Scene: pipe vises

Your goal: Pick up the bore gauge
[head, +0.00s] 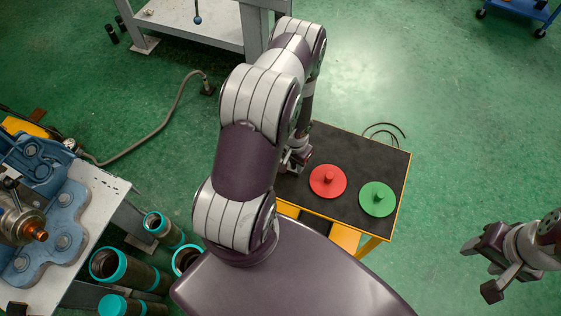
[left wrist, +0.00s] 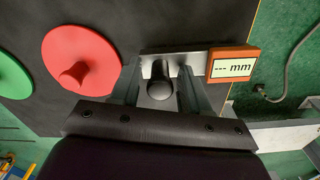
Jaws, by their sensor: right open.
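The bore gauge has an orange-framed display reading "--- mm" (left wrist: 232,66), a grey bar and a black rounded knob (left wrist: 160,84). It lies on the black-topped table (head: 335,210). My left gripper (left wrist: 160,92) is at the gauge, its two fingers either side of the knob, with gaps showing between fingers and knob. In the head view my left gripper (head: 294,160) is over the table's left part, and my arm hides most of the gauge. My right gripper (head: 480,268) is open and empty at the lower right, away from the table, above the floor.
A red disc with a knob (head: 328,181) and a green one (head: 377,199) sit on the table, right of my left gripper in the head view. A bench with a blue vise (head: 62,215) and several teal-ended pipes (head: 130,270) are at left.

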